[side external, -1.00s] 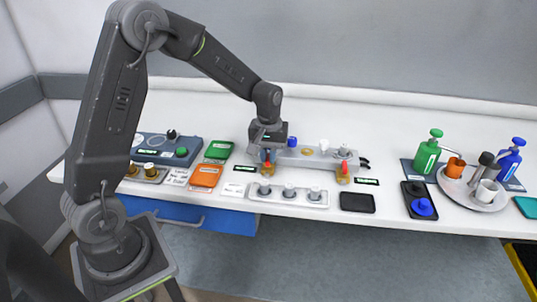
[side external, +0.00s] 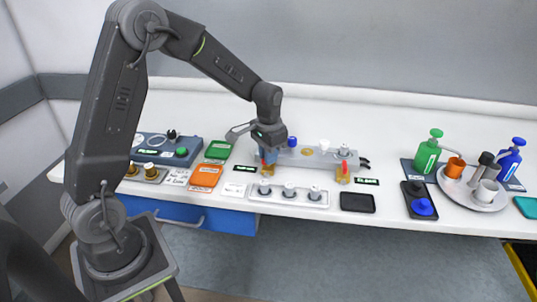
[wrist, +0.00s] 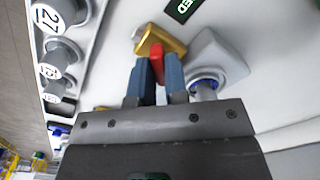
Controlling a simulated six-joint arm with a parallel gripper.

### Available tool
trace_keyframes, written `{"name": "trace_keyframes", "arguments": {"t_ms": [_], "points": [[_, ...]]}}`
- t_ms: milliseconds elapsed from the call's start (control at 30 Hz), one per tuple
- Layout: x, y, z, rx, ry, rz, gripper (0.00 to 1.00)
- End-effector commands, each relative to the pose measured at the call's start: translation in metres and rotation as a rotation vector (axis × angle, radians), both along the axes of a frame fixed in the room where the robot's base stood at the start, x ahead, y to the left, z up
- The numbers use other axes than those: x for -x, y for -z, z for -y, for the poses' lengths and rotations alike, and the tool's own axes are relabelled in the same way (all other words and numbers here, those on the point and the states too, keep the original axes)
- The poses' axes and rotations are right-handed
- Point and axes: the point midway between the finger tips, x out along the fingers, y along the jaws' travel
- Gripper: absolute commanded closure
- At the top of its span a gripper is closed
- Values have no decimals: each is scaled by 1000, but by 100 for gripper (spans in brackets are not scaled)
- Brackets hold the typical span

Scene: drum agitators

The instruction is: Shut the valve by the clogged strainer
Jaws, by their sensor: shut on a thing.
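The left valve has a brass body (side external: 267,171) at the front of the grey manifold. In the wrist view, its brass body (wrist: 165,40) and red handle (wrist: 157,66) show. My gripper (side external: 268,161) is down over this valve, and its blue fingers (wrist: 158,78) are shut on the red handle, one on each side. In the side view the fingers hide the handle. A dark label (wrist: 187,8) by this valve shows only the letters "ED". The right valve (side external: 343,173) has a brass body and an upright red handle, with nothing touching it.
A tray with several numbered grey knobs (side external: 289,190) lies just in front of the valves. The manifold (side external: 330,160) carries blue, yellow and white fittings close to my gripper. Orange (side external: 205,176) and green (side external: 219,149) trays lie left. The bench behind is clear.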

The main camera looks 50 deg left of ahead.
Motion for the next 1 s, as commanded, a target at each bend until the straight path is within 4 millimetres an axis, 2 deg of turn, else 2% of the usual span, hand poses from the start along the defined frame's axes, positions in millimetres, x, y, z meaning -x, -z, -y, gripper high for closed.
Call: {"name": "trace_keyframes", "arguments": {"t_ms": [600, 1000], "points": [[0, -1, 0, -1, 558, 1, 100], [-1, -1, 0, -1, 761, 2, 100]]}}
